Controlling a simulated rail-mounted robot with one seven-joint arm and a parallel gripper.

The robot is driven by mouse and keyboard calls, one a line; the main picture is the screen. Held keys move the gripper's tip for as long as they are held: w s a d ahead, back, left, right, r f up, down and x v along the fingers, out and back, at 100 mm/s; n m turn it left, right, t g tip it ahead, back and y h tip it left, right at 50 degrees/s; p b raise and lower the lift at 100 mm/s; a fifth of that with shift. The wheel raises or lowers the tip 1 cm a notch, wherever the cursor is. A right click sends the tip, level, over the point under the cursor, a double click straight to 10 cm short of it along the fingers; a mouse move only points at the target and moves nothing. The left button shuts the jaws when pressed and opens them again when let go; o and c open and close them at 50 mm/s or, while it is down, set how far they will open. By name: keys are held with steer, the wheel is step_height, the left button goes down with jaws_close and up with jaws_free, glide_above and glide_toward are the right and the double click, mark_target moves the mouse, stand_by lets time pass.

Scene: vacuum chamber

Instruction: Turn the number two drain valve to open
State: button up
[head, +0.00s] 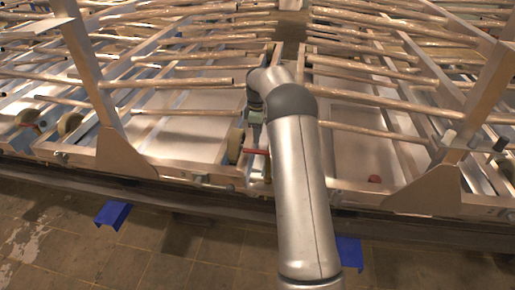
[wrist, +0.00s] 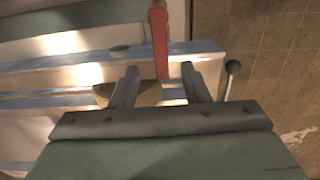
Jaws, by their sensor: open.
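A valve with a red lever handle (head: 256,152) sits at the front edge of the metal frame, left of my arm in the head view. In the wrist view its red handle (wrist: 160,45) reaches down from a brass-coloured part at the top edge. My gripper (wrist: 159,72) is open, with one finger on each side of the handle's near end. A gap shows on both sides and neither finger appears to touch it. In the head view my gripper (head: 256,118) is partly hidden by my wrist. No number on the valve is legible.
A tan wheel (head: 235,145) stands just left of the handle and also shows behind the left finger (wrist: 128,95). A ball-ended rod (wrist: 232,68) is right of the right finger. Another red part (head: 375,179) lies farther right. Copper-coloured pipes and slanted posts surround the arm.

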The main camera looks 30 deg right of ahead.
mark_target(258, 151)
step_height(258, 151, down, 7)
stand_by(0.3)
jaws_close()
